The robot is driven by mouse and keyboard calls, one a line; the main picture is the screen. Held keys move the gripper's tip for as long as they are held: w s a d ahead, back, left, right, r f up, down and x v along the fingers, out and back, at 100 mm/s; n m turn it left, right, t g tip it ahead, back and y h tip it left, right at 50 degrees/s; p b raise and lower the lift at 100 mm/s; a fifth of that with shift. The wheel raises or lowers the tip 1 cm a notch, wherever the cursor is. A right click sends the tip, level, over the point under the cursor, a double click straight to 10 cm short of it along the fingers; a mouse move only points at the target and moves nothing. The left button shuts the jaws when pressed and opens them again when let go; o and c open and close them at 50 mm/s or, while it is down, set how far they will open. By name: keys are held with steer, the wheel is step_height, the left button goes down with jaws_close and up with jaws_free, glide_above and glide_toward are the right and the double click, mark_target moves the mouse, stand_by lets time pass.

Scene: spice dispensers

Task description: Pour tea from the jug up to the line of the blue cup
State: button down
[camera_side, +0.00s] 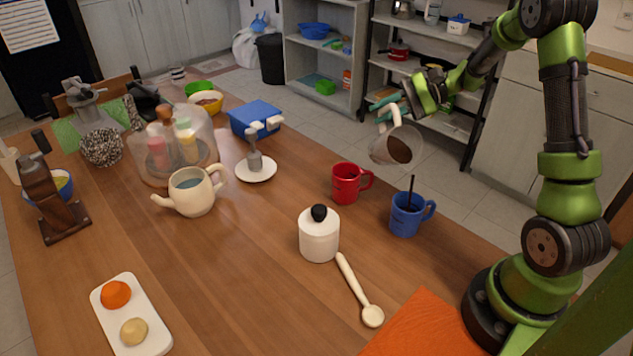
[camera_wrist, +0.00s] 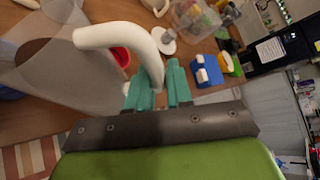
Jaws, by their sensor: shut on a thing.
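The clear jug (camera_side: 397,146) with dark tea in it hangs tilted in the air, above and slightly left of the blue cup. My gripper (camera_side: 386,106) is shut on its pale handle. In the wrist view the handle (camera_wrist: 128,38) meets the teal fingers (camera_wrist: 160,88), and the see-through jug body (camera_wrist: 60,90) fills the left side. The blue cup (camera_side: 405,218) stands upright on the table. A thin dark streak rises from its mouth; I cannot tell whether it is a stick or falling tea. The cup's line and its fill level are not visible.
A red mug (camera_side: 346,184) stands close left of the blue cup. A white lidded jar (camera_side: 319,240), a cream spoon (camera_side: 357,290) and an orange cloth (camera_side: 425,325) lie nearer the front. A cream teapot (camera_side: 192,196) stands further left.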

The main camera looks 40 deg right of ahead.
stand_by(0.3)
steer(key=shift+w+d+f+m+g+y, duration=0.35)
steer(key=shift+w+f+m+g, duration=0.3)
steer(key=shift+m, duration=0.25)
steer(key=w+d+f+m+g+y+b, duration=0.2)
steer(key=w+f+m+g, duration=0.1)
steer(key=w+f+m, duration=0.15)
steer(key=shift+r, duration=2.05)
steer(key=s+a+r+m+t+h, duration=0.1)
steer(key=s+a+r+m+t, duration=0.1)
steer(key=a, duration=0.6)
steer(key=s+a+r+m+t+h, duration=0.1)
steer(key=s+a+r+t, duration=0.1)
steer(key=s+a+r, duration=0.2)
steer(key=a, duration=0.3)
steer(key=shift+s+a+r+m, duration=0.15)
steer(key=shift+s+a+m, duration=0.05)
steer(key=shift+a+m, duration=0.15)
